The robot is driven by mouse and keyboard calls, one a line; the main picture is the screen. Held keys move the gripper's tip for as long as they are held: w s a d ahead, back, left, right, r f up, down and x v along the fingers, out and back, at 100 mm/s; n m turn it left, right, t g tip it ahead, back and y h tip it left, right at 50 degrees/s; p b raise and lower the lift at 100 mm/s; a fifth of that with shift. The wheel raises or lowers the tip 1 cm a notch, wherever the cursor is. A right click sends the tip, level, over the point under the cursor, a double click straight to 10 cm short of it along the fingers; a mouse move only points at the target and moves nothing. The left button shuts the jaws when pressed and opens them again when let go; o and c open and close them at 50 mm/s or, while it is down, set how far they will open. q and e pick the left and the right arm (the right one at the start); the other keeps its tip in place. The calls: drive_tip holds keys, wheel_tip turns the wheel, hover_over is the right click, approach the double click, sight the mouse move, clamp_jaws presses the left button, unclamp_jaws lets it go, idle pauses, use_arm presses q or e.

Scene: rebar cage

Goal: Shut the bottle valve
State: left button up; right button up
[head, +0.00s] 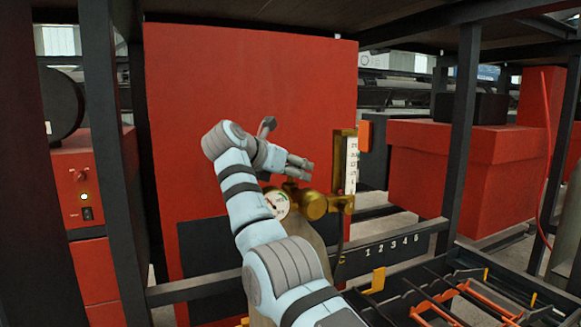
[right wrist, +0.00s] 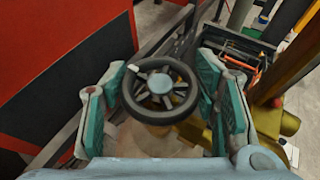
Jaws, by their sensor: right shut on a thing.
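The bottle valve's dark, spoked handwheel (right wrist: 160,88) with a pale hub shows in the right wrist view, above a brass body. A small white mark is on its upper left rim. My right gripper (head: 301,166) is shut on this handwheel, with one teal-padded finger on each side of it. In the head view the gripper hides the handwheel. Below it are a brass regulator (head: 313,206) and a round gauge (head: 277,204). The tan bottle (head: 318,242) stands underneath, partly covered by my right arm. My left gripper is not in view.
A flowmeter (head: 351,165) with a white scale stands just right of the gripper. A large red panel (head: 240,80) is behind it. A dark rail numbered 1 to 5 (head: 395,243) and dark frame posts (head: 460,130) lie to the right. A red control box (head: 83,180) is at left.

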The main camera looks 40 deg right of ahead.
drive_tip(key=shift+m+g, duration=0.3)
drive_tip(key=shift+m, duration=0.1)
drive_tip(key=o, duration=1.2)
drive_tip(key=shift+c, duration=0.2)
